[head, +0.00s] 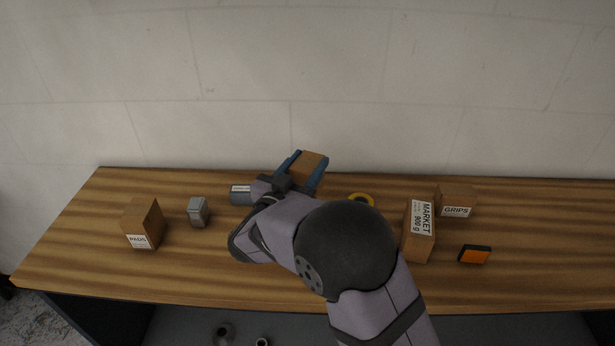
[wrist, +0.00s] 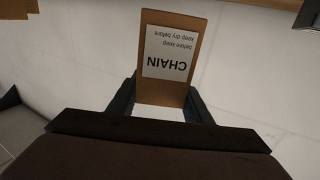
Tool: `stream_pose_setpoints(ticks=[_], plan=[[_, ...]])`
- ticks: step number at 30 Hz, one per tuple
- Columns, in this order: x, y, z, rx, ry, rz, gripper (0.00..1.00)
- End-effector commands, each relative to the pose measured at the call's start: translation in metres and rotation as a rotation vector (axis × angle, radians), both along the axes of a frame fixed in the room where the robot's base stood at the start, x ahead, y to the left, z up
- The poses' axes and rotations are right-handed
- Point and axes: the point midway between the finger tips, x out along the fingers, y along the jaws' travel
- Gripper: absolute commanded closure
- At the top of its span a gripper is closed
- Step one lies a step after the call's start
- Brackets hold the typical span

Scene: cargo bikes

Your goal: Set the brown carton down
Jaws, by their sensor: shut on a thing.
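The brown carton (head: 308,161) is between the two blue fingers of my gripper (head: 303,171), near the back middle of the wooden bench. In the wrist view the carton (wrist: 172,98) carries a white label reading CHAIN, upside down in the picture. My gripper (wrist: 160,104) is shut on its lower part there, a dark finger on each side. In the head view my arm hides the carton's lower side, so I cannot tell whether it touches the bench.
The wooden bench (head: 300,293) holds a PADS carton (head: 143,222), a grey box (head: 198,211), a labelled grey cylinder (head: 241,195), a yellow ring (head: 367,196), a MARKET carton (head: 419,232), a GRIPS carton (head: 456,202) and an orange-black box (head: 474,254). The wall (head: 300,80) stands behind.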

Motion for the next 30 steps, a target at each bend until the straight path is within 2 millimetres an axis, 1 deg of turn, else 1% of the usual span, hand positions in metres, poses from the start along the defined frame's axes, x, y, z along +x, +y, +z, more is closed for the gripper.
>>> stream_pose_setpoints(ticks=[4, 7, 12, 16, 24, 30], plan=[[0.0, 0.0, 0.0, 0.0, -0.003, 0.0, 0.87], [0.0, 0.0, -0.005, -0.001, -0.002, 0.0, 0.87], [0.0, 0.0, -0.025, -0.003, 0.0, 0.001, 0.87], [0.0, 0.0, -0.036, -0.001, -0.002, 0.0, 0.87], [0.0, 0.0, -0.037, 0.001, -0.004, 0.0, 0.87], [0.0, 0.0, -0.043, 0.0, -0.003, 0.0, 0.87]])
